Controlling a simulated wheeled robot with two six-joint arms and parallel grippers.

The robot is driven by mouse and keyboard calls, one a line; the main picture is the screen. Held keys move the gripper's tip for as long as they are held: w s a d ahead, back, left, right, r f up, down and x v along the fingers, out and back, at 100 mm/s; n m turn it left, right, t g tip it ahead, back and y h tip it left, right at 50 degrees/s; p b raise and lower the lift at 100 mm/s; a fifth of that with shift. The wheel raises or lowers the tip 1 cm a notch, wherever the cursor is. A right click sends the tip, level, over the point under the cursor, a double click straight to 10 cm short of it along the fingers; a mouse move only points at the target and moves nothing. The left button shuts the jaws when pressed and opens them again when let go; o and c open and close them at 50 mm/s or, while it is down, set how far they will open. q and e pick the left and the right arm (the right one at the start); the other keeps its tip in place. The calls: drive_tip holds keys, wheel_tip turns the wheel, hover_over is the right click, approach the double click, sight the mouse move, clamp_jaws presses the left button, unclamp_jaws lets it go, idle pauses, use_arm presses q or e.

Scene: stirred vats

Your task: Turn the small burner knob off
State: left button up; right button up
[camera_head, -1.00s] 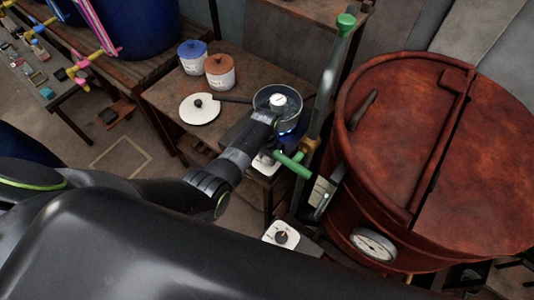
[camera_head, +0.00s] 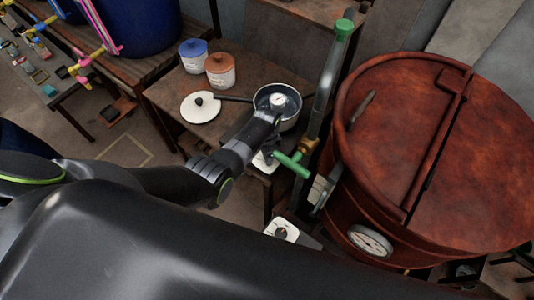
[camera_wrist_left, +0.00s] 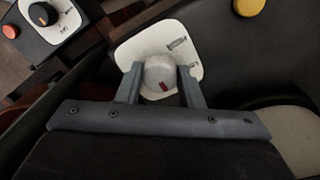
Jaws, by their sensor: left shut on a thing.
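The small burner knob (camera_wrist_left: 160,76) is a pale grey round knob with a red mark, on a white plate (camera_wrist_left: 135,48). My left gripper (camera_wrist_left: 161,84) has one finger on each side of it and is shut on it. The red mark is at the knob's lower side in the left wrist view. In the head view my left gripper (camera_head: 269,146) reaches down in front of the pot (camera_head: 290,122), and the white plate (camera_head: 263,165) shows below it. The knob itself is hidden there. No flame shows under the pot. My right gripper is not in view.
A green-handled pipe (camera_head: 298,167) stands close right of my left gripper, beside the big red vat (camera_head: 345,190). A second dial plate (camera_head: 276,226) sits lower down. A white lid (camera_head: 200,114) and two canisters (camera_head: 220,77) stand on the bench.

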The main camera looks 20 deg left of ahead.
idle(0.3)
use_arm(q)
drive_tip(key=o, duration=1)
drive_tip(key=shift+c, duration=0.2)
drive_tip(key=shift+r, duration=0.15)
drive_tip(key=shift+w+r, duration=0.1)
drive_tip(key=shift+r, duration=0.25)
wheel_tip(320, 180, up, 16)
drive_tip(key=shift+w+a+r+p, duration=0.15)
drive_tip(key=shift+w+r+p, duration=0.1)
drive_tip(key=shift+p, duration=0.15)
